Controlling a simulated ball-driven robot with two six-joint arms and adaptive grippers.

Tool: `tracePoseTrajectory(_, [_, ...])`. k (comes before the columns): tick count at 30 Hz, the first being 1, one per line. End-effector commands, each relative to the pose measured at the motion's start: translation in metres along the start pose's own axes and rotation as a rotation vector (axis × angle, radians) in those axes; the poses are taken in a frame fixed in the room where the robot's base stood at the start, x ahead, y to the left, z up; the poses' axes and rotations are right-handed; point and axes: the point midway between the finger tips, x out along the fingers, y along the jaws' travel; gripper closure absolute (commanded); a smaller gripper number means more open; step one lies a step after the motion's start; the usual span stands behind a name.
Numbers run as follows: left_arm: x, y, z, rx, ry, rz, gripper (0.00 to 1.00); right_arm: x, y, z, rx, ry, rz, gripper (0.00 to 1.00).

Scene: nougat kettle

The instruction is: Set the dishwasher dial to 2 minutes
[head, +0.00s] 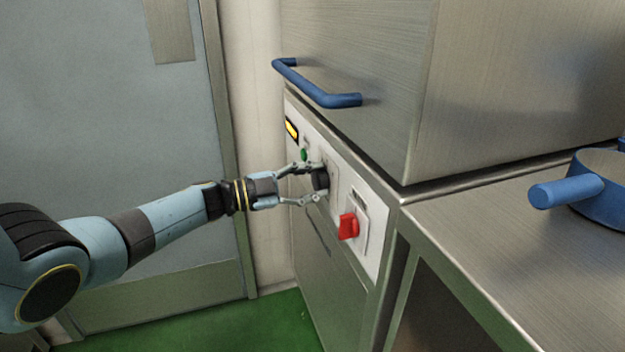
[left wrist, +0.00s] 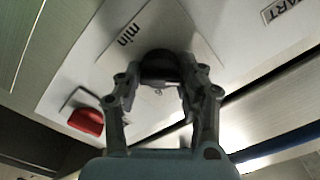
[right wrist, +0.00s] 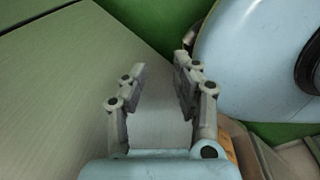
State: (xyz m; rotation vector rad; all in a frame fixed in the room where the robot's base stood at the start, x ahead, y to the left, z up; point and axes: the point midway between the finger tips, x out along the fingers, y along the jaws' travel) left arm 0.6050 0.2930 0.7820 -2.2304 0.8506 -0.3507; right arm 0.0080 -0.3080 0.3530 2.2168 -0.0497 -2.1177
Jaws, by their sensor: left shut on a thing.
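The dishwasher's black dial (head: 321,179) is on the pale control panel (head: 366,252) on the machine's front. My left gripper (head: 316,183) is shut on the dial, one finger on each side. In the left wrist view the dial (left wrist: 160,66) sits between the fingertips (left wrist: 160,90), on a plate marked "min". The number the dial points to cannot be read; the fingers cover part of the scale. My right gripper (right wrist: 160,75) shows only in the right wrist view, its fingers apart with nothing between them.
A red switch (head: 348,226) is right of the dial, and a green button (head: 304,155) and a lit yellow display (head: 291,129) are left of it. A blue handle (head: 318,88) juts out above. A blue-handled pan (head: 600,190) stands on the steel counter (head: 520,225).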

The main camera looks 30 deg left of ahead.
Motion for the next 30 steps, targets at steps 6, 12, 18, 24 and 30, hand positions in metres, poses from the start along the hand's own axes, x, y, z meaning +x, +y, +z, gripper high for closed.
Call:
tracePoseTrajectory(6, [-0.0004, -0.0005, 0.0008, -0.013, -0.003, -0.001, 0.94, -0.0006, -0.0022, 0.0001, 0.001, 0.000, -0.003, 0.71])
tracePoseTrajectory(12, [-0.0004, -0.0005, 0.0008, -0.013, -0.002, -0.001, 0.94, -0.0005, -0.0044, 0.0003, 0.002, 0.000, -0.005, 0.71])
tracePoseTrajectory(18, [-0.0004, -0.0004, 0.0007, -0.012, -0.002, -0.001, 0.45, -0.0005, -0.0043, 0.0004, 0.002, 0.000, -0.005, 0.71])
tracePoseTrajectory(24, [-0.0002, -0.0002, 0.0004, -0.012, -0.001, -0.001, 0.38, -0.0006, -0.0042, 0.0005, 0.002, -0.001, -0.005, 0.71])
tracePoseTrajectory(30, [-0.0065, 0.0005, 0.0010, -0.012, -0.002, 0.000, 0.38, -0.0005, 0.0008, 0.0008, 0.000, -0.001, 0.001, 0.71])
